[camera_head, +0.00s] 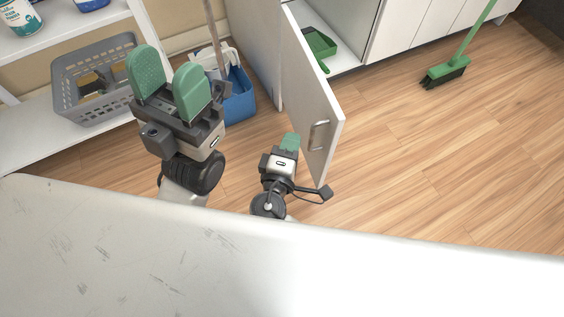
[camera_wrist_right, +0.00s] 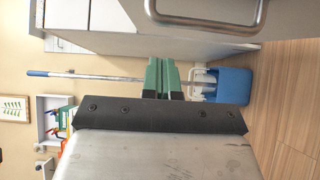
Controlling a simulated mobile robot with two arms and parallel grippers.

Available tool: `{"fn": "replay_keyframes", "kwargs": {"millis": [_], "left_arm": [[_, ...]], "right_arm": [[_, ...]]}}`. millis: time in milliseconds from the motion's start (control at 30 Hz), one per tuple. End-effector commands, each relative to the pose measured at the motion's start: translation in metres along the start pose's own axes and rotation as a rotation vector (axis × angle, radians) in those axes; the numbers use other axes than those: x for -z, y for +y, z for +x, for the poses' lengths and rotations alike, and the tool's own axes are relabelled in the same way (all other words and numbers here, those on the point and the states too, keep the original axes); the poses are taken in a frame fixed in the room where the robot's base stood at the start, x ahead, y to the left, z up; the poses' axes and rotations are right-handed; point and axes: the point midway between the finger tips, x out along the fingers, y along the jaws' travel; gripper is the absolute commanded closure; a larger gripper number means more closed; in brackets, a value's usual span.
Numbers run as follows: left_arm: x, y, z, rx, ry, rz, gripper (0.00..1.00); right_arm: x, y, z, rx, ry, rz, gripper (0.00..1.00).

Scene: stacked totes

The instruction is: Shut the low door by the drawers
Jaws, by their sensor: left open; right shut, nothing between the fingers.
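The low white door (camera_head: 312,105) stands open in the head view, swung out from the low cabinet, with a metal handle (camera_head: 319,135) near its free edge. In the right wrist view the door (camera_wrist_right: 150,44) spans the top, with its handle (camera_wrist_right: 207,22) at the upper edge. My right gripper (camera_head: 291,141) is shut and empty, just left of the door's free end. I cannot tell whether it touches the door. The right wrist view shows its two green fingers (camera_wrist_right: 161,76) together. My left gripper (camera_head: 170,82) is open and empty, further left and clear of the door.
A green dustpan (camera_head: 319,44) lies inside the open cabinet (camera_head: 345,58). A blue bucket (camera_head: 238,97) stands behind the door, left of it. A grey basket (camera_head: 97,101) sits on the left shelf. A green broom (camera_head: 446,71) stands right.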

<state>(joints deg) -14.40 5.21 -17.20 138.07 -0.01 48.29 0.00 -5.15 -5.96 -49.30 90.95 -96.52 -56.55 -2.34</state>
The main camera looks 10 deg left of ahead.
Motion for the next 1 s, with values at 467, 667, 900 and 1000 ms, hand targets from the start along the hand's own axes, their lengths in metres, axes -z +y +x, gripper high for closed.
{"fn": "replay_keyframes", "kwargs": {"millis": [467,667,900,1000], "left_arm": [[-0.002,0.000,0.003,-0.008,0.017,0.002,0.50],[-0.002,0.000,0.005,-0.008,0.024,0.002,0.50],[0.000,0.000,0.007,-0.006,0.029,0.002,0.50],[0.001,0.000,0.006,-0.001,0.021,0.001,0.50]], "right_arm": [[-0.024,-0.001,0.021,0.002,0.000,-0.002,1.00],[-0.024,-0.001,0.021,0.002,0.000,-0.002,1.00],[-0.041,0.000,0.028,0.000,0.038,-0.005,1.00],[-0.057,0.000,0.036,-0.001,0.084,-0.007,1.00]]}}
